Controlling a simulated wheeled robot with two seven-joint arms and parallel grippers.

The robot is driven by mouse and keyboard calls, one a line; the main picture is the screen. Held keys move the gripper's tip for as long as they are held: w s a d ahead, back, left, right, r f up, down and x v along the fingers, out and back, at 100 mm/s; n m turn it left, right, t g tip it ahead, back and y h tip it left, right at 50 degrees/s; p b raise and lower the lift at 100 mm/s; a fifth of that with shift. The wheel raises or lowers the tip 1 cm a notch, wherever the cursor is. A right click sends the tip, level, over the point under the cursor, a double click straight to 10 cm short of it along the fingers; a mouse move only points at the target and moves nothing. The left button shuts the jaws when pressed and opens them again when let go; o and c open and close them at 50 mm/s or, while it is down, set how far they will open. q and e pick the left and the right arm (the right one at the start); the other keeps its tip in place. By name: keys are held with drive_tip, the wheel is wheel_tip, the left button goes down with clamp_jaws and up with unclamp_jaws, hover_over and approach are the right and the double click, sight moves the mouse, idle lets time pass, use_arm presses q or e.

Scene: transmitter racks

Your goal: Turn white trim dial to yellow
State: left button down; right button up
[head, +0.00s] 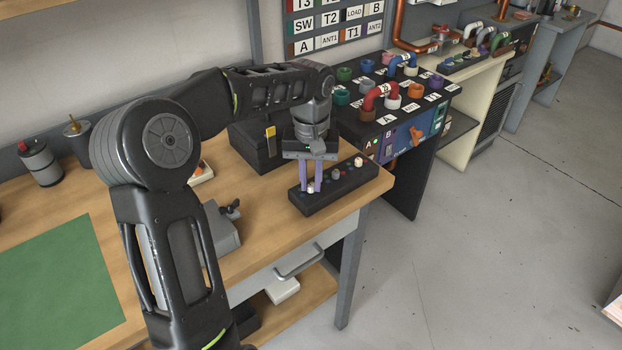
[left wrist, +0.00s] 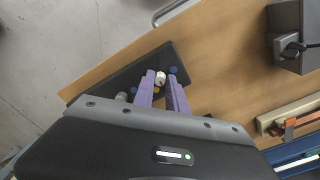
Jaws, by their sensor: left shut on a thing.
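The black dial box (head: 345,187) lies near the front right corner of the wooden bench, with a row of small dials and coloured dots on top. My left gripper (head: 312,188) points down at its left end, its two purple fingers shut on the white trim dial. In the left wrist view the white trim dial (left wrist: 160,78) sits between the fingertips (left wrist: 161,77). A blue dot (left wrist: 174,70) and a yellow dot (left wrist: 157,90) show beside it. Which dot the dial points to is too small to tell. My right gripper is not in view.
A grey dial (head: 334,174) and another white dial (head: 358,161) stand farther along the box. A black block with a yellow strip (head: 270,132) is behind my gripper. A grey fixture with a black knob (head: 222,228) lies to the left. A patch panel (head: 392,100) stands behind.

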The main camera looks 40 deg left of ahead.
sight(311, 185)
use_arm(q)
drive_tip(key=m+p, duration=0.1)
drive_tip(key=m, duration=0.3)
drive_tip(key=shift+r, duration=0.1)
drive_tip(key=shift+m+p, duration=0.4)
drive_tip(key=shift+m, duration=1.6)
drive_tip(key=c, duration=1.3)
unclamp_jaws()
drive_tip(key=shift+c, duration=0.2)
wheel_tip(311, 185, up, 8)
drive_tip(key=shift+f+b, duration=0.15)
drive_tip(key=shift+b, duration=0.15)
